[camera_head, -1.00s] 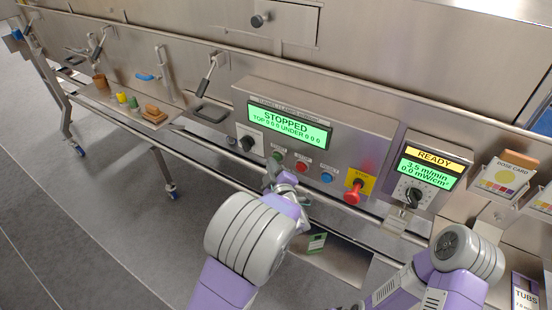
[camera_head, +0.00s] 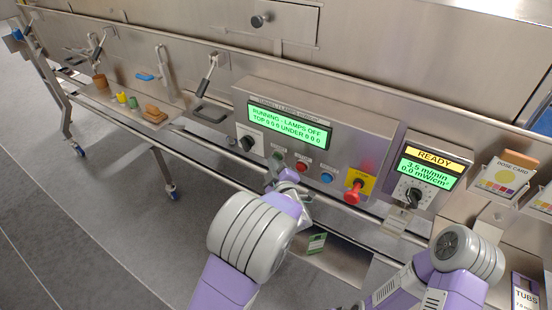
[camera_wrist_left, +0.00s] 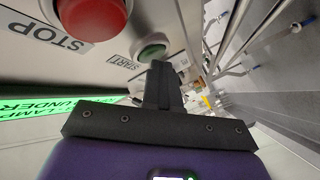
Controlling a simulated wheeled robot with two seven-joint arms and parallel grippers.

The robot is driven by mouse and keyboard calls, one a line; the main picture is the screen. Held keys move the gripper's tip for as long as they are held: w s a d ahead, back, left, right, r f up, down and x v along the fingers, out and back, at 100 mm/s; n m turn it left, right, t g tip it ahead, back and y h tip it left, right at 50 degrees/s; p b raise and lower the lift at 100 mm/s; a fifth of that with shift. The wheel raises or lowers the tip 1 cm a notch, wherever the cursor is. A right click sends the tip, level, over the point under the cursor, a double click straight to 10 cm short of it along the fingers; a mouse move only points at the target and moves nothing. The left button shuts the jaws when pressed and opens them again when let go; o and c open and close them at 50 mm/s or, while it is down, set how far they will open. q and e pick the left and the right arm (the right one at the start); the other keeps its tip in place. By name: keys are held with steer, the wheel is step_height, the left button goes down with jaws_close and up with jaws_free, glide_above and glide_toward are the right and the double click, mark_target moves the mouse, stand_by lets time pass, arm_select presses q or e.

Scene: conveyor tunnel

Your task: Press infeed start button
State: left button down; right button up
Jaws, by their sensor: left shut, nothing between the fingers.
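The green start button (camera_head: 277,155) is on the sloped control panel, left of the red stop button (camera_head: 302,167). The left wrist view shows the green button (camera_wrist_left: 152,47) with a START label beside it, and the large red stop button (camera_wrist_left: 92,14). My left gripper (camera_head: 279,178) is shut and empty, just below and in front of the green button. In the left wrist view its dark fingers (camera_wrist_left: 165,85) point toward the green button, with a small gap apparent. The panel display (camera_head: 289,124) reads "RUNNING - LAMPS OFF".
A blue button (camera_head: 327,178) and a red mushroom knob on a yellow plate (camera_head: 354,190) are to the right. A black rotary knob (camera_head: 247,143) is to the left. A rail (camera_head: 372,226) runs below the panel. A READY display (camera_head: 429,168) stands further right.

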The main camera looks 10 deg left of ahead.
arm_select(q)
steer(key=shift+s+a, duration=0.3)
steer(key=shift+s, duration=0.6)
steer(key=shift+s+a+b, duration=0.2)
steer(key=shift+s+a, duration=0.1)
steer(key=shift+s, duration=0.5)
steer(key=shift+s+a+b, duration=0.15)
steer(key=shift+s+a, duration=0.1)
steer(key=shift+s, duration=0.5)
steer(key=shift+s+a+b, duration=0.2)
steer(key=shift+s+a, duration=0.1)
steer(key=shift+s, duration=0.5)
